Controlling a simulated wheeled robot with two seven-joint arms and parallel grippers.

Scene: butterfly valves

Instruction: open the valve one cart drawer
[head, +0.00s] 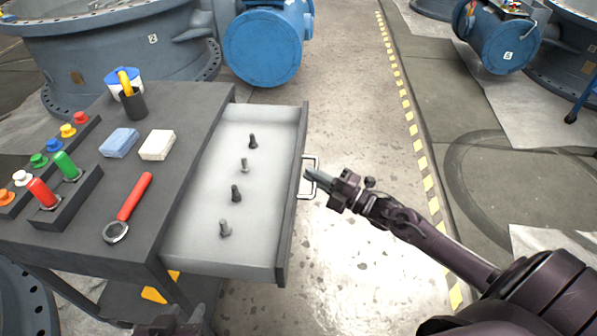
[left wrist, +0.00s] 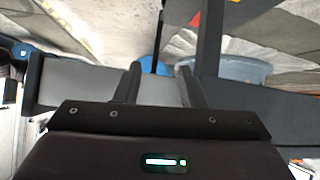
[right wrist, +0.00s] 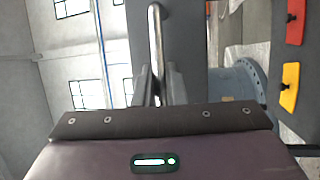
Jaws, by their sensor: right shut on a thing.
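The cart's drawer (head: 215,245) is pulled out to the right from under the dark grey cart top (head: 185,110). Several dark bolts stand in its light grey tray. The drawer's metal handle (head: 305,193) is on its right face. My right gripper (head: 316,178) is shut on this handle; in the right wrist view the handle (right wrist: 156,40) runs between the fingers (right wrist: 157,82). My left gripper shows only in part at the bottom edge of the head view, low by the cart's front. In the left wrist view its fingers (left wrist: 158,80) are apart with nothing held between them.
Large valve bodies stand behind, including a blue cylinder (head: 262,48). The floor right of the drawer is clear.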

